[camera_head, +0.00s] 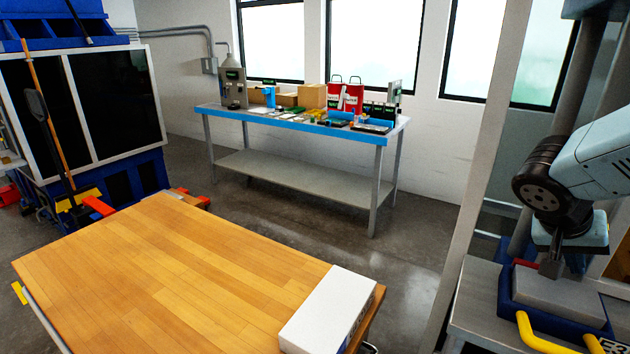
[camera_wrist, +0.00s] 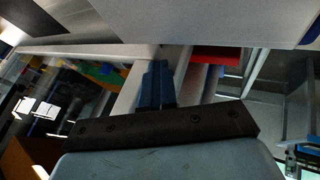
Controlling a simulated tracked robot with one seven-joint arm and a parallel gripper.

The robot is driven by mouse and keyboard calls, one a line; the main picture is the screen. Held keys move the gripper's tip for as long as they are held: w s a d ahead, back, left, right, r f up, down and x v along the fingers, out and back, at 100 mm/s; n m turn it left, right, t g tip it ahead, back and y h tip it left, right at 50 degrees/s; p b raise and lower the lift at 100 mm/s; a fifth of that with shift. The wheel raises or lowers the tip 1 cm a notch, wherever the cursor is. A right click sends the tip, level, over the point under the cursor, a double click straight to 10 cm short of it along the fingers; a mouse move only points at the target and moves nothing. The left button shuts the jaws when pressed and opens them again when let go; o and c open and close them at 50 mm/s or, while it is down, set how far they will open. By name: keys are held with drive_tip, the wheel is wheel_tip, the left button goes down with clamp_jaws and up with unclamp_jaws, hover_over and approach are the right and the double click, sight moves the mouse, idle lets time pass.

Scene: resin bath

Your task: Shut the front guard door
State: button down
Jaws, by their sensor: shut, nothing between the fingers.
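My gripper (camera_head: 552,264) is at the right of the head view, pointing down, shut and empty. It is beside a light grey block (camera_head: 560,298) on a dark blue base with a yellow handle (camera_head: 540,335); contact is unclear. In the wrist view its blue-grey fingers (camera_wrist: 158,68) are together, near pale frame bars and a red piece (camera_wrist: 215,56). A tall pale upright (camera_head: 476,195) stands left of the gripper, with a tinted, see-through area behind it. I cannot tell whether this is the front guard door or fixed frame.
A wooden table (camera_head: 190,265) with a white box (camera_head: 328,308) fills the front. A blue-edged workbench (camera_head: 290,118) with several items stands at the back wall. Grey floor is clear between the tables.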

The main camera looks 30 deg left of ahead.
drive_tip(key=shift+a, duration=0.4)
drive_tip(key=a, duration=0.3)
drive_tip(key=shift+w+f, duration=0.1)
drive_tip(key=v, duration=1)
drive_tip(key=shift+d, duration=0.1)
drive_tip(key=s+d+y, duration=0.3)
drive_tip(key=s+d, duration=0.2)
drive_tip(key=d, duration=0.3)
drive_tip(key=s+d+r+n+t+y, duration=0.1)
drive_tip(key=s+d+y, duration=0.1)
drive_tip(key=s+d, duration=0.3)
drive_tip(key=shift+s+d+y, duration=0.35)
drive_tip(key=shift+d+y, duration=0.05)
drive_tip(key=shift+d, duration=1.25)
drive_tip(key=shift+d, duration=0.15)
